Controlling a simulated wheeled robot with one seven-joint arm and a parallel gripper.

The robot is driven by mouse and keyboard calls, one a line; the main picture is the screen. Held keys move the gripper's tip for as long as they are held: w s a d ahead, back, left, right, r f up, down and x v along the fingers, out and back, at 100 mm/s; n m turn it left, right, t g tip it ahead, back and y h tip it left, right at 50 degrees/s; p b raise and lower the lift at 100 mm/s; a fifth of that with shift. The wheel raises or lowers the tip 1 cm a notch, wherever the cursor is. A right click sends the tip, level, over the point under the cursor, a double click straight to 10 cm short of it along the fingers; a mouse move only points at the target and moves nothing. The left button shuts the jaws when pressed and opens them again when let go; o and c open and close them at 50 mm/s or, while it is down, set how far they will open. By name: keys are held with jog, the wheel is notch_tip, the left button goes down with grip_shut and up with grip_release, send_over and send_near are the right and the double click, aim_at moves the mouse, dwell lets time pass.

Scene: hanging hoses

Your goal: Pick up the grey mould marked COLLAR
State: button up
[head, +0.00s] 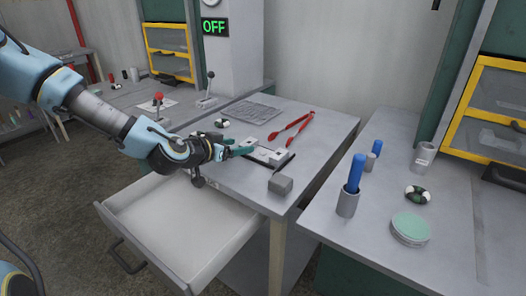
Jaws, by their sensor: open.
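My gripper (243,148) is above the middle table, its teal fingers open and pointing right. Just past the fingertips, a pale grey block-like piece (268,156) lies by a dark bar or tray edge. I cannot tell whether the fingers touch it. A darker grey block (281,185) sits at the table's front right corner, apart from the gripper. No COLLAR marking is readable on either, so I cannot tell which is the mould.
An open, empty drawer (150,245) juts out below my arm. Red-handled tongs (291,124) and a grey grid mat (254,112) lie behind. A sign (215,27) reads OFF. The right table holds blue-handled tools in grey cups (347,203) and a green-topped round tin (410,229).

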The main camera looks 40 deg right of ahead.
aim_at(245, 144)
jog(key=shift+p+x, duration=0.4)
jog(key=shift+x, duration=1.3)
jog(key=shift+c, duration=0.3)
grip_shut()
jog(key=shift+r, duration=0.1)
